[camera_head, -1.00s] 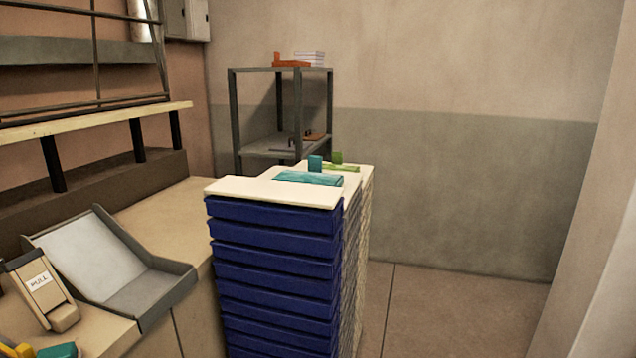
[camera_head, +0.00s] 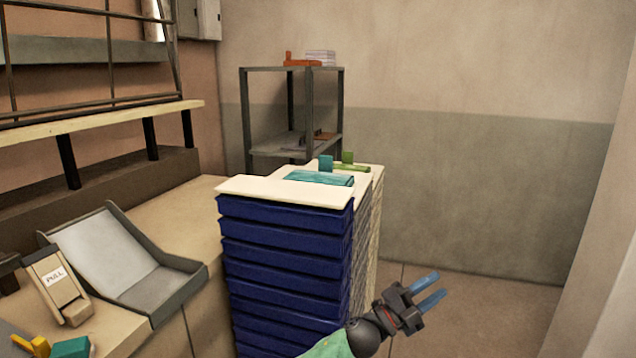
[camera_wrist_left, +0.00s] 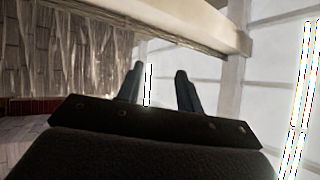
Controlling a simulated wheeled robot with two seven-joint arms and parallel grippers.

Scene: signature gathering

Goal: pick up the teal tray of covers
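A flat teal tray (camera_head: 318,178) lies on the white top board of the tall stack of dark blue crates, with a small upright teal block (camera_head: 326,162) at its far edge. I cannot make out covers in it. The tray is not recognisable in the wrist view.
The blue crate stack (camera_head: 285,255) stands in the middle, with a green tray (camera_head: 352,168) behind the teal one. A grey metal shelf (camera_head: 295,70) stands at the back. A counter with a grey sloped holder (camera_head: 120,260) is at left. Floor at right is clear.

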